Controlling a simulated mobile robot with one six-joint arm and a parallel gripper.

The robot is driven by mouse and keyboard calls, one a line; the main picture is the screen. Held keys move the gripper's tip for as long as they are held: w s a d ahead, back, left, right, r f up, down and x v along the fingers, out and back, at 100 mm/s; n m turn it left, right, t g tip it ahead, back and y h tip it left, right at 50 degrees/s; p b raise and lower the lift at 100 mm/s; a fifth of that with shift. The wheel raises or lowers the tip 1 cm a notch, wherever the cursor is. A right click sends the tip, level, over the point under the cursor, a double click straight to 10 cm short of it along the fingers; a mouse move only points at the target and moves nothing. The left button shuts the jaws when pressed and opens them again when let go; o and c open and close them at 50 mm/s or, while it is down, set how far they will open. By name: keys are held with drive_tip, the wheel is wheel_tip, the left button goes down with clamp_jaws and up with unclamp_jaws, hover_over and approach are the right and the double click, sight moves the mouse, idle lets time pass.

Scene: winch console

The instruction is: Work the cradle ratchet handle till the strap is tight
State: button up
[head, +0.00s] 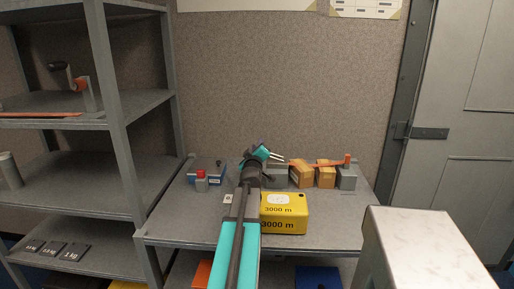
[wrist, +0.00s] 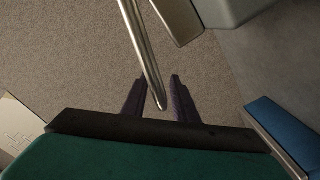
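My gripper (head: 279,156) is above the back of the bench, its fingers apart and pointing right. In the wrist view my gripper (wrist: 158,95) is open, with the end of a bare metal rod (wrist: 143,50) showing between the fingers. The rod looks like the ratchet handle; I cannot tell whether a finger touches it. An orange strap (head: 325,163) runs over two tan boxes (head: 301,174) to a grey block (head: 346,178) at the right. How tight the strap is cannot be told. My arm and the yellow case hide part of the ratchet area.
A yellow case (head: 284,213) marked 3000 m stands in front on the bench (head: 330,215). A blue-grey box (head: 206,171) and a red-topped block (head: 201,184) are at the left. A shelf rack (head: 120,95) rises beside the bench; a pale-topped cabinet (head: 425,240) stands at front right.

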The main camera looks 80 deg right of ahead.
drive_tip(key=shift+r, duration=0.15)
drive_tip(key=s+a+r+p, duration=0.1)
drive_tip(key=a+r, duration=0.3)
drive_tip(key=a, duration=0.6)
drive_tip(key=shift+s+a+p, duration=0.3)
drive_tip(key=shift+s, duration=0.2)
idle(0.4)
drive_tip(key=shift+s+b, duration=0.1)
drive_tip(key=shift+b, duration=1.1)
drive_tip(key=a+b, duration=0.1)
drive_tip(key=b, duration=0.7)
drive_tip(key=shift+a, duration=0.4)
drive_tip(key=b, duration=0.3)
drive_tip(key=shift+a+r, duration=0.1)
drive_tip(key=shift+a, duration=0.25)
drive_tip(key=shift+s+a+r+b, duration=0.15)
drive_tip(key=shift+a+b, duration=0.35)
drive_tip(key=shift+a, duration=0.2)
drive_tip(key=shift+s+a+r+b, duration=0.1)
drive_tip(key=shift+a+b, duration=0.35)
drive_tip(key=shift+a, duration=0.2)
